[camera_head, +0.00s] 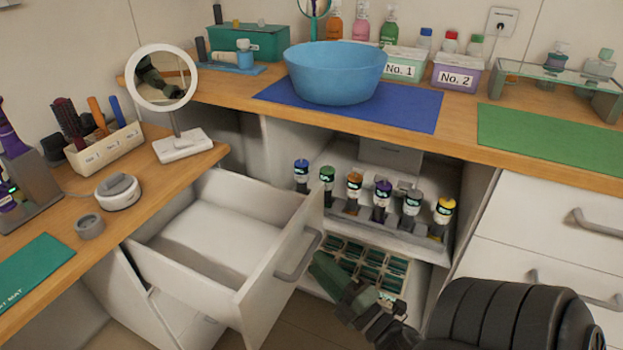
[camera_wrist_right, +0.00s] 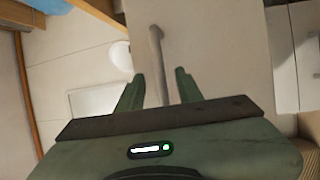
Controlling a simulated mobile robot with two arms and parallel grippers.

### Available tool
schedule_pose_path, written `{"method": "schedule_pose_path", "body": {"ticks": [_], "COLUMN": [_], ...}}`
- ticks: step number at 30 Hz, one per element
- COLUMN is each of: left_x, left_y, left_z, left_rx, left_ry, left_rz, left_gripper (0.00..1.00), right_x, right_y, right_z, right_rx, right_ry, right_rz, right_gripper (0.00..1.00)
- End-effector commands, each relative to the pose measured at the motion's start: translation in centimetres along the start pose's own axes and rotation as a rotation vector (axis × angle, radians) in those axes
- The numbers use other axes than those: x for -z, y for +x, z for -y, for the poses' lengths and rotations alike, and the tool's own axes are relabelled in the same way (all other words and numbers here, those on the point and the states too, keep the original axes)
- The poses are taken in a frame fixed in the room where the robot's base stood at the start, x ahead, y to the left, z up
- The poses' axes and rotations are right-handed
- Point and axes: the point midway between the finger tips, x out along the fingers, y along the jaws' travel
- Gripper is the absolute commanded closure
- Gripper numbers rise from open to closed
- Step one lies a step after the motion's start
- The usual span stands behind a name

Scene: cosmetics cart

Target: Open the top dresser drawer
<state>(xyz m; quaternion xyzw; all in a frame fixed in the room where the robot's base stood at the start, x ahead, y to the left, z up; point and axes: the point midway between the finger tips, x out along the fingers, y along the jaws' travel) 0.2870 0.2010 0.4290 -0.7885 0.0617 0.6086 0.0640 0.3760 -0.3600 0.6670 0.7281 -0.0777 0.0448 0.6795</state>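The top dresser drawer (camera_head: 265,290) is pulled out and looks empty inside. Its grey bar handle (camera_head: 300,258) is on the white front panel, which faces right in the head view. My right gripper (camera_head: 318,262) is just right of the handle. In the right wrist view the two green fingers (camera_wrist_right: 160,88) are spread apart, with the handle (camera_wrist_right: 157,50) running between them. I cannot tell whether either finger touches it. My left gripper is not in view.
An open shelf holds several capped bottles (camera_head: 355,190). White drawers with handles (camera_head: 590,222) stand at right. The wooden countertop carries a round mirror (camera_head: 162,77), a brush box (camera_head: 105,148) and a blue bowl (camera_head: 335,72). Some floor shows below the drawer.

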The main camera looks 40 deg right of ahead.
Motion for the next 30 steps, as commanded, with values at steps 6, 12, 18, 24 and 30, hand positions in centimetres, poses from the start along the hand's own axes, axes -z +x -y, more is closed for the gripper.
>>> {"method": "schedule_pose_path", "body": {"ticks": [6, 12, 18, 24, 30], "left_x": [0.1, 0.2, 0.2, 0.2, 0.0], "left_y": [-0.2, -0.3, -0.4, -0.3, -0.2], "left_z": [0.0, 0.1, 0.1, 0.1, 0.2], "left_rx": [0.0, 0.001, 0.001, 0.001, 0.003], "left_ry": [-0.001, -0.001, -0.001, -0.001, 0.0], "left_rz": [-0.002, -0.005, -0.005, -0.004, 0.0], "left_gripper": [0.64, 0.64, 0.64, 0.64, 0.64], "right_x": [-0.1, -0.1, -0.1, 0.0, -0.3], "right_y": [-3.0, -3.6, -3.5, -3.5, -2.9], "right_z": [0.0, -0.1, -0.1, -0.1, 0.5], "right_rx": [0.0, -0.002, -0.002, -0.002, 0.019], "right_ry": [0.0, -0.001, -0.001, 0.0, 0.046], "right_rz": [0.002, 0.001, 0.001, 0.001, 0.031], "right_gripper": [0.64, 0.64, 0.64, 0.64, 0.64]}}
